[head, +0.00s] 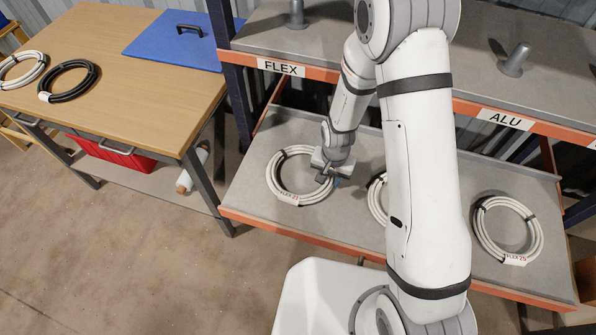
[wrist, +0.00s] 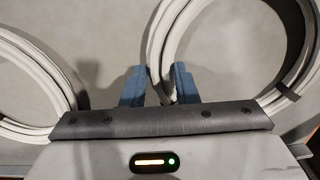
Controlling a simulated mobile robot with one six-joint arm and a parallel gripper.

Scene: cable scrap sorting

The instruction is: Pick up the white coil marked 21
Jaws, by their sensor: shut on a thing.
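A white coil (head: 270,178) is at the left of the lower shelf. Its tag reads FLEX with small red digits that look like 21, though they are hard to read. My gripper (head: 326,178) is at the coil's right side, shut on its strands. In the wrist view the blue fingers of my gripper (wrist: 158,86) stand on both sides of the white coil (wrist: 160,50). The coil appears to lie flat at shelf level; I cannot tell if it is lifted.
A second white coil (head: 376,200) is partly hidden behind my arm; a third (head: 479,236), tagged FLEX 25, lies at the right. The upper shelf edge (head: 330,75) is close above. A wooden table (head: 120,100) at left holds a white coil (head: 22,78), a black coil (head: 68,94) and a blue lid (head: 165,48).

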